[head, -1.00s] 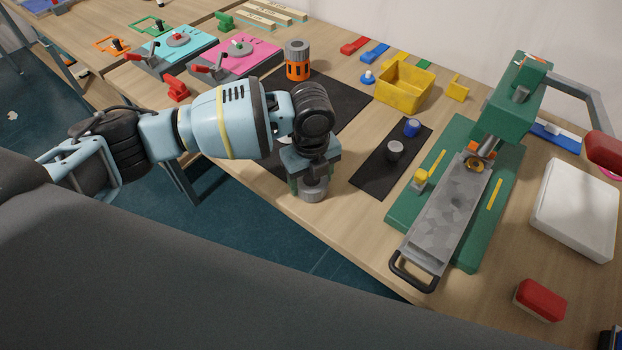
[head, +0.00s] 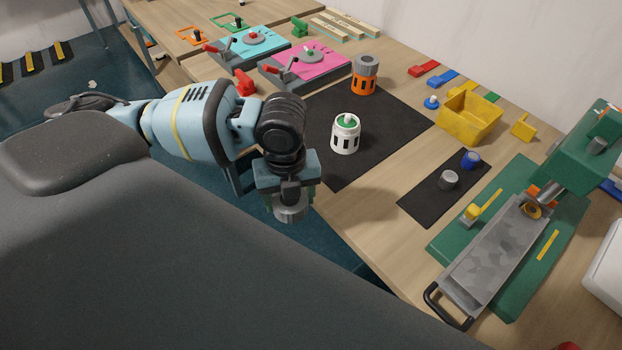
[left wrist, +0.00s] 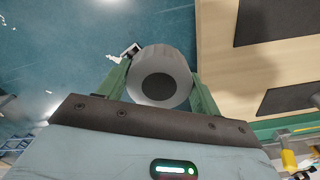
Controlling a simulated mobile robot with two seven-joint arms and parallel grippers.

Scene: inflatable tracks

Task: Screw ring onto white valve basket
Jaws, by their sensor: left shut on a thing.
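The white valve basket (head: 345,137) stands upright on the large black mat, with a green part and a white tip at its top. My left gripper (head: 289,207) is shut on a grey ring (head: 291,211) and holds it in front of the table's edge, to the lower left of the basket. In the left wrist view the ring (left wrist: 159,76) sits between the two green fingers (left wrist: 158,85), with its dark round middle facing the camera. The ring and basket are well apart. My right gripper is not in view.
An orange basket with a grey ring (head: 365,75) stands on the far part of the large black mat (head: 395,125). A small mat (head: 420,203) holds a grey and a blue piece. A yellow bin (head: 468,118) and green press (head: 575,160) stand right.

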